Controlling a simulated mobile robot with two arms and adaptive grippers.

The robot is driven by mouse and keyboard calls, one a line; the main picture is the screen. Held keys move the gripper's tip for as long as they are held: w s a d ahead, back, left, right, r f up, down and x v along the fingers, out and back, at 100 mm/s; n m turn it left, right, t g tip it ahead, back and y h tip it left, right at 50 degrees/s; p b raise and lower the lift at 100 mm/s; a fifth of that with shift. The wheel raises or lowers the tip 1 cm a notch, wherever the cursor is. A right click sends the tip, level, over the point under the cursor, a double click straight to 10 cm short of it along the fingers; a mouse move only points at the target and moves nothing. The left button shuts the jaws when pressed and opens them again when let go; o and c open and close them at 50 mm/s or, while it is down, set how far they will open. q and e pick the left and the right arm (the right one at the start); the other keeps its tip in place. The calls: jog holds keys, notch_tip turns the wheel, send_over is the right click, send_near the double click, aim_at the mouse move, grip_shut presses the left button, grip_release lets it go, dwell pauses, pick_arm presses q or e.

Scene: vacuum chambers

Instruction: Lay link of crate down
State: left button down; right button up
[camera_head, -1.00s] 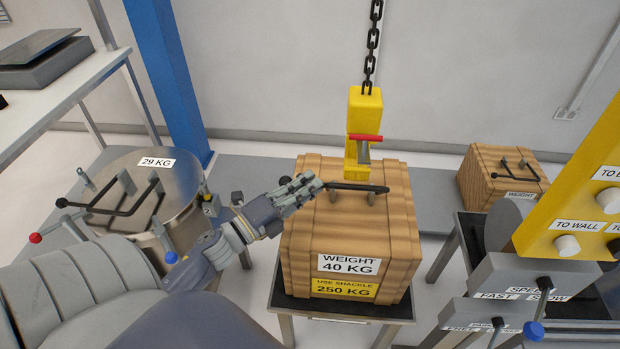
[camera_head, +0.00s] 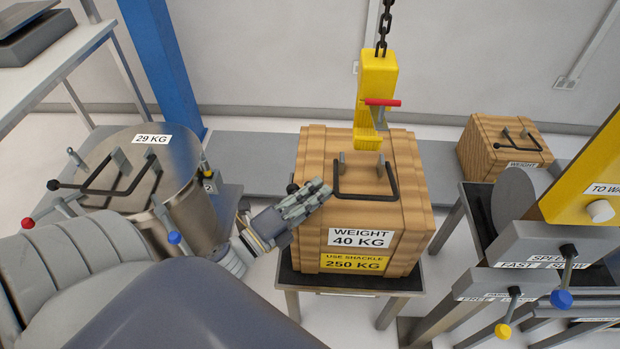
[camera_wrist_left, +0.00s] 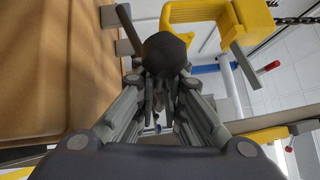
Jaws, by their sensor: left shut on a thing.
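The wooden crate (camera_head: 410,165), labelled weight 40 kg, stands on a small dark-topped table. Its black U-shaped link (camera_head: 367,197) is hinged on two grey brackets on top and leans towards the crate's front edge; I cannot tell whether it rests on the lid. My left gripper (camera_head: 322,190) is at the crate's front left, shut on the link's side bar, whose round knob (camera_head: 292,188) shows just beyond the fingers. My right gripper is not in view.
A yellow hoist hook (camera_head: 376,95) with a red lever hangs on a chain just above the crate. A metal drum (camera_head: 195,170) labelled 29 kg stands left. A smaller crate (camera_head: 480,150) is at the back right. A yellow control panel (camera_head: 575,195) with levers stands at the right.

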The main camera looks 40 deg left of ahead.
pick_arm(q)
jog(key=shift+a+f, duration=0.2)
jog(key=shift+a, duration=0.15)
jog(key=c, duration=1.7)
grip_release()
jog(key=shift+w, duration=0.2)
jog(key=v, duration=1.2)
